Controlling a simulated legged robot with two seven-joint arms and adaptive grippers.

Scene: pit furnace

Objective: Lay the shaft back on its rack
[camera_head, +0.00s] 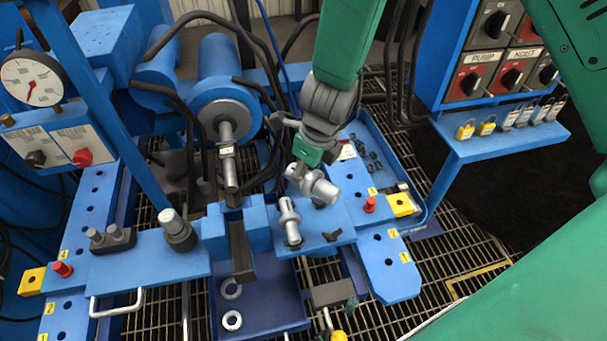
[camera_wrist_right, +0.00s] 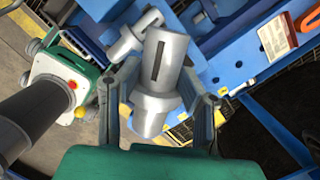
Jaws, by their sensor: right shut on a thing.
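My right gripper (camera_head: 301,172) reaches down from the top of the head view and is shut on a grey metal shaft (camera_head: 319,188). In the right wrist view the shaft (camera_wrist_right: 163,65) sits between the two fingers (camera_wrist_right: 160,104), with a dark slot along its body and a wide collar near the fingers. In the head view it is tilted, over a blue bench block (camera_head: 331,218). A second, similar shaft (camera_head: 289,222) is at that block, just left of the held one; it also shows in the wrist view (camera_wrist_right: 128,38). I cannot tell which part is the rack. My left gripper is not in view.
A large blue cylinder with a spindle (camera_head: 227,150) stands left of the gripper. A blue tray (camera_head: 262,318) with two rings lies in front. A red knob (camera_head: 370,204) and yellow block (camera_head: 400,204) are to the right. A switch panel (camera_head: 497,65) stands at upper right.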

